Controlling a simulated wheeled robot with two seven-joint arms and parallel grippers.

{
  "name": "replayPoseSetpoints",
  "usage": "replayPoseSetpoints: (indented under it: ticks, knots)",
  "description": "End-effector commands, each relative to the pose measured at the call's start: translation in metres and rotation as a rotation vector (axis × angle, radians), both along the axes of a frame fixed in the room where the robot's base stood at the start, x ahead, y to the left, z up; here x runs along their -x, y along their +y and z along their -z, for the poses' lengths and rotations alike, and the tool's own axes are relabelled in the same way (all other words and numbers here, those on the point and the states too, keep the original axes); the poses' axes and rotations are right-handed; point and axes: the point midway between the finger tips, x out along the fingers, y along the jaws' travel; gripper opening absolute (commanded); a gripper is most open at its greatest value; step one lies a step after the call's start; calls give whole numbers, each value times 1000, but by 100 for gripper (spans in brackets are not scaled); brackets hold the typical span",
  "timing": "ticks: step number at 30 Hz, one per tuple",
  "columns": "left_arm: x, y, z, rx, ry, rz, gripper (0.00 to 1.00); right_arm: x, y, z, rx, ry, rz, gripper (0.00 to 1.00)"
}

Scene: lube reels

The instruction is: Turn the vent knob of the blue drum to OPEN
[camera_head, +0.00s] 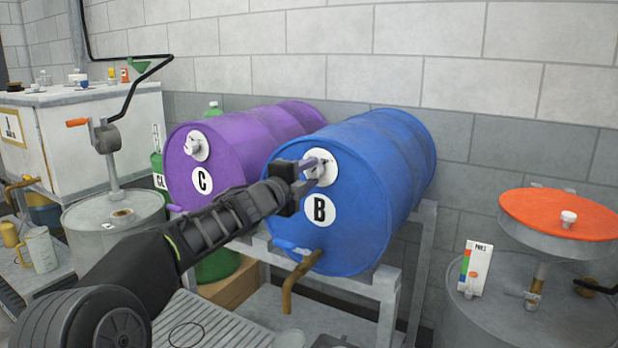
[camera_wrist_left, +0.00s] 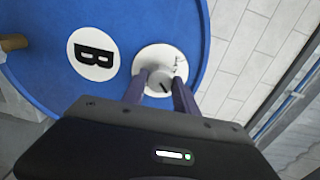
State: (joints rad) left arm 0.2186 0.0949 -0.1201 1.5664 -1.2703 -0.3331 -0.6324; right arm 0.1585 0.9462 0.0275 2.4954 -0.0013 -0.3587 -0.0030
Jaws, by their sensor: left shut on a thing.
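The blue drum (camera_head: 352,215) lies on its side on a rack, its round face marked B toward me. Its vent knob (camera_wrist_left: 161,80) sits on a white round plate (camera_wrist_left: 178,61) near the top of that face; a dark line marks the knob, and the plate's lettering is too small to read. My left gripper (camera_head: 316,166) is at the plate in the head view. In the left wrist view its two purple fingers (camera_wrist_left: 160,88) are shut on the knob, one on each side. My right gripper is not in view.
A purple drum (camera_head: 215,165) marked C lies left of the blue one. A blue-handled tap (camera_head: 292,247) with a brown spout sits low on the blue drum. A grey drum with an orange-topped pan (camera_head: 560,215) stands at right. A crank pump (camera_head: 106,140) stands at left.

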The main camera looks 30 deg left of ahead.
Motion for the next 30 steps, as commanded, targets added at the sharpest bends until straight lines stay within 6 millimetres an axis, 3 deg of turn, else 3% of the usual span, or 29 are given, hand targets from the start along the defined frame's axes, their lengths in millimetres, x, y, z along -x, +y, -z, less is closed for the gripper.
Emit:
replayPoseSetpoints:
  ticks: [16, 17, 24, 30]
  knots:
    - [0, 0, 2, -38, 4, 1, 0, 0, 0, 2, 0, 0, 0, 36]
    - [0, 0, 2, -38, 5, 1, 37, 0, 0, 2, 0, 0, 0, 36]
    - [0, 0, 1, -36, 3, 1, 56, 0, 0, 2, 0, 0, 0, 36]
    - [0, 0, 0, -35, 2, 0, 57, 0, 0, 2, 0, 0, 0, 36]
